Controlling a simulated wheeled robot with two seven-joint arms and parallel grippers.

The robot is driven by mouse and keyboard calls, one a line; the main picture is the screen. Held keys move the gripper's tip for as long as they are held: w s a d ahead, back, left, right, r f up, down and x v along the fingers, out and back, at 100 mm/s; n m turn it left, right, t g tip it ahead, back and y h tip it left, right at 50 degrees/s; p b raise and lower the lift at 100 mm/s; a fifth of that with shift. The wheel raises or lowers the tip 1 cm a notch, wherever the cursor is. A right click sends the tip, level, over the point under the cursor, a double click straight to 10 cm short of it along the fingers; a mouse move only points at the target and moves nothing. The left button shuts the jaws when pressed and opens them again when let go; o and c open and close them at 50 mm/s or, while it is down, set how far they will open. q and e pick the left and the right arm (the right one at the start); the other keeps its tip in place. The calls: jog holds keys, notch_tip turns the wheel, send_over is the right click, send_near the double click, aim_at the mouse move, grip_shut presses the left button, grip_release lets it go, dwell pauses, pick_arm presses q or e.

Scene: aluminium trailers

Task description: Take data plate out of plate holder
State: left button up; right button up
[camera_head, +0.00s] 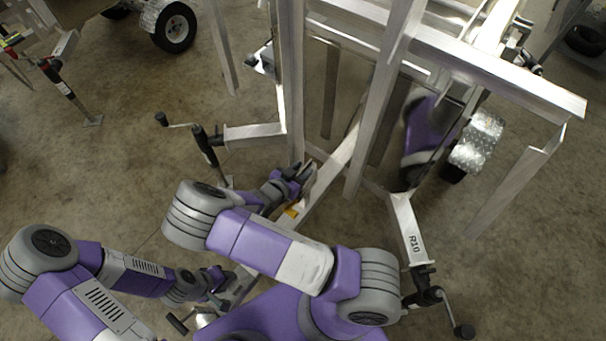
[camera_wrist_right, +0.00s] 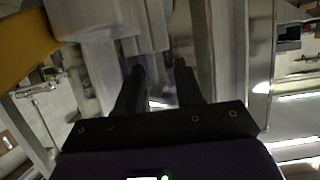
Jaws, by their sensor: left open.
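My right gripper (camera_head: 302,174) is at the trailer's front frame, beside an upright aluminium post, in the head view. In the right wrist view its two dark fingers (camera_wrist_right: 159,68) stand apart with a gap between them. Grey metal parts (camera_wrist_right: 150,28) lie just beyond the fingertips; I cannot tell whether they include the plate holder or the data plate. I cannot pick out either one for certain in the head view. My left gripper (camera_head: 222,279) is open, low at the left, close to the trailer's drawbar end.
The aluminium trailer frame (camera_head: 375,95) rises before me. A crank jack (camera_head: 430,296) stands at the right and another (camera_head: 205,147) at the left. An orange-yellow part (camera_head: 292,211) is below my right gripper. The floor (camera_head: 110,180) at the left is clear.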

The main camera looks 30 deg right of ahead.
jog(key=shift+d, duration=0.1)
jog(key=shift+c, duration=0.3)
grip_shut()
